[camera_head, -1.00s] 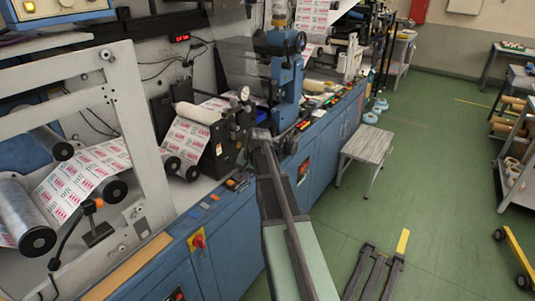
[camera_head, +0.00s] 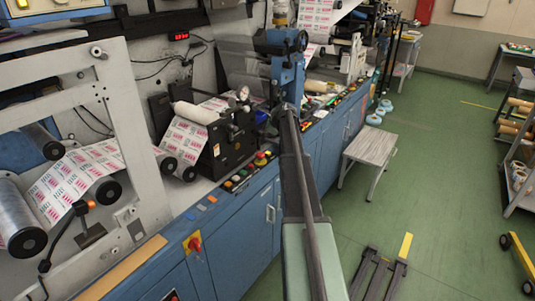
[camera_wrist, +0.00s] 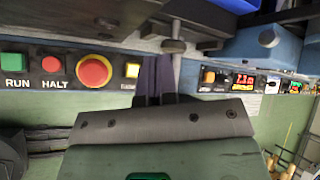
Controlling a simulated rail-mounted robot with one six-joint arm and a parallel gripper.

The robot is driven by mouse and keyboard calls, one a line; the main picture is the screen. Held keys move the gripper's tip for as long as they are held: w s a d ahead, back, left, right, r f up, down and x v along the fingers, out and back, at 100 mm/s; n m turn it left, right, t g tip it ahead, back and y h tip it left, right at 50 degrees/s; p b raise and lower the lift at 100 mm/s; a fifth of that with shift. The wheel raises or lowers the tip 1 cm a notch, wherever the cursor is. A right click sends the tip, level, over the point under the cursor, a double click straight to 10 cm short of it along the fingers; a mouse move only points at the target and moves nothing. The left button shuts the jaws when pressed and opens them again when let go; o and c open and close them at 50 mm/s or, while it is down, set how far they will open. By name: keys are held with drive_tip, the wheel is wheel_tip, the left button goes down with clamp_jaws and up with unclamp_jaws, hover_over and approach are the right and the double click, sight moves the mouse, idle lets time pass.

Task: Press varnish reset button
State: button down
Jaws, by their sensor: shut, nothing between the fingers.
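No varnish label is readable. In the head view my arm hides the fingertips.
The blue machine cabinet (camera_head: 240,235) runs along the left, with the red mushroom button (camera_head: 261,157) on its ledge. Printed web rollers (camera_head: 195,140) stand behind. A grey stool (camera_head: 369,145) and a pallet jack (camera_head: 378,270) stand on the green floor (camera_head: 440,190).

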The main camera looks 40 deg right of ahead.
sight(267, 153)
wheel_tip(267, 153, down, 9)
drive_tip(key=b, duration=0.8)
drive_tip(key=shift+r+b, duration=0.1)
drive_tip(key=shift+b, duration=0.3)
idle(1.4)
drive_tip(key=shift+f+b, duration=0.4)
drive_tip(key=shift+f, duration=0.2)
drive_tip(key=shift+s+a+f+b, duration=0.15)
drive_tip(key=shift+f+b, duration=0.25)
drive_tip(key=shift+b, duration=0.35)
idle(0.6)
drive_tip(key=shift+d+r+p, duration=0.5)
drive_tip(key=shift+r+p, duration=0.35)
drive_tip(key=shift+p, duration=0.15)
